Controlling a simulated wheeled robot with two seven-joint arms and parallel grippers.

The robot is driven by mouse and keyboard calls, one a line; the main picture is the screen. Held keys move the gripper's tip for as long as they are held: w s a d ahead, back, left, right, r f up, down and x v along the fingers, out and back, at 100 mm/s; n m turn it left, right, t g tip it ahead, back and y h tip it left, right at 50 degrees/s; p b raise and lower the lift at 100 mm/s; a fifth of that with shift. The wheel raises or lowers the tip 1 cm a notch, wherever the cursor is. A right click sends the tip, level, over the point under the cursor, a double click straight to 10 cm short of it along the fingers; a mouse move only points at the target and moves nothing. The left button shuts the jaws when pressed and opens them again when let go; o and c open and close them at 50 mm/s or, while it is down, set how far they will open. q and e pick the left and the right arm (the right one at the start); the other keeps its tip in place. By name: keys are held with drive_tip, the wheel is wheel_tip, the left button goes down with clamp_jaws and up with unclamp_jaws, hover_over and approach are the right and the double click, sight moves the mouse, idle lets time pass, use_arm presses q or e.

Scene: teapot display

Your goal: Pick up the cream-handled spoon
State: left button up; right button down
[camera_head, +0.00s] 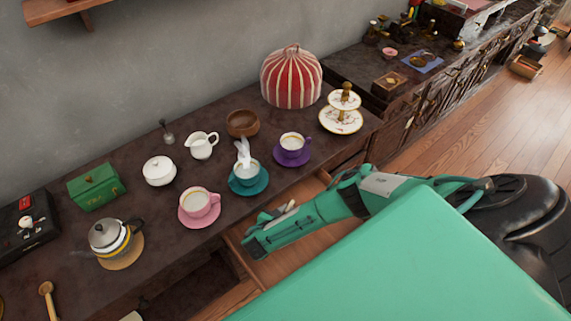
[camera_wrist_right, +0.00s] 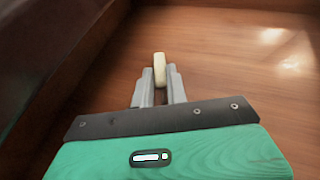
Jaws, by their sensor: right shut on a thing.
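My right gripper (camera_wrist_right: 161,85) is shut on a cream handle end, which I take to be the cream-handled spoon (camera_wrist_right: 160,63). The handle stands out between the two grey fingertips in the right wrist view, over a wooden drawer floor. The rest of the spoon is hidden. In the head view my right gripper (camera_head: 280,231) reaches in from the right over the open drawer (camera_head: 283,264) at the counter's front. My left gripper is not in view.
Close behind on the dark counter stand a pink cup (camera_head: 200,203), a teal cup (camera_head: 247,173) and a purple cup (camera_head: 291,143) on saucers. A teapot (camera_head: 110,237) stands left. A two-tier stand (camera_head: 341,121) and a red striped cozy (camera_head: 290,77) are farther back.

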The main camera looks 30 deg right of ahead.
drive_tip(key=shift+r, duration=0.15)
drive_tip(key=shift+r, duration=0.25)
drive_tip(key=shift+s+r, duration=0.15)
drive_tip(key=shift+s, duration=0.1)
drive_tip(key=s, duration=0.3)
drive_tip(key=shift+s+d, duration=0.1)
drive_tip(key=shift+d, duration=0.05)
wheel_tip(320, 180, up, 14)
drive_tip(key=p, duration=0.2)
drive_tip(key=shift+s, duration=0.15)
